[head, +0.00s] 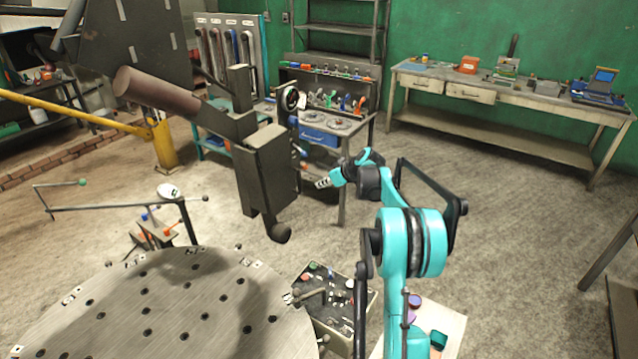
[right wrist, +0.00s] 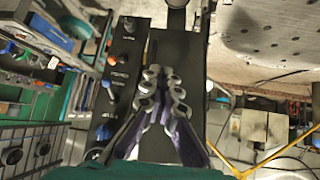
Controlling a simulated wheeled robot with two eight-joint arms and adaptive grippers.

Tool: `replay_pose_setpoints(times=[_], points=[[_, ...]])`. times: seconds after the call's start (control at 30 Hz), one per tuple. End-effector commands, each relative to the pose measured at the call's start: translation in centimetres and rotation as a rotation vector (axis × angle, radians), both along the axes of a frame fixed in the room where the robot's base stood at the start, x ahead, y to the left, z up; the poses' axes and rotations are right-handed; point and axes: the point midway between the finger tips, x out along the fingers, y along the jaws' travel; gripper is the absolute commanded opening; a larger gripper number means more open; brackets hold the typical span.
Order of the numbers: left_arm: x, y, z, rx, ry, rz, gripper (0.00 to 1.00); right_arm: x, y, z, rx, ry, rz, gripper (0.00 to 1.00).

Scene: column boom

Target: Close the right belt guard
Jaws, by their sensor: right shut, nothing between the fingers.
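A dark grey box-shaped housing (head: 265,170) hangs from the boom in the middle of the head view, with a round dark knob (head: 280,233) at its lower end. I cannot tell for certain which part is the right belt guard. My right gripper (head: 322,183) is just right of the housing, its fingers pointing left toward it. I see no clear contact. In the right wrist view, the shut, empty fingers (right wrist: 163,76) are in front of a dark panel (right wrist: 187,50). A strip with coloured knobs (right wrist: 112,75) runs along its left side. My left gripper is not in view.
A round perforated metal table (head: 190,310) fills the lower left. A small tray of parts (head: 330,325) stands beside it. A yellow post and rail (head: 163,145) are at the left. Workbenches (head: 490,125) line the green back wall, with clear floor before them.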

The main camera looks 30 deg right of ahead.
Motion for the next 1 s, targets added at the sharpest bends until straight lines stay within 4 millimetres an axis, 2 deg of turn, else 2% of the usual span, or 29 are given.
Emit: replay_pose_setpoints(times=[0.37,0.6,1.0], points=[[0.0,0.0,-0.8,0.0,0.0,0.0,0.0,5.9,1.3,-5.5,0.0,0.0,0.001,0.0],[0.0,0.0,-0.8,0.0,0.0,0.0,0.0,9.1,1.6,-5.2,0.0,0.0,0.0,0.0],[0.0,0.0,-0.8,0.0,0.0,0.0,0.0,9.8,1.7,-5.1,0.0,0.0,0.0,0.0]])
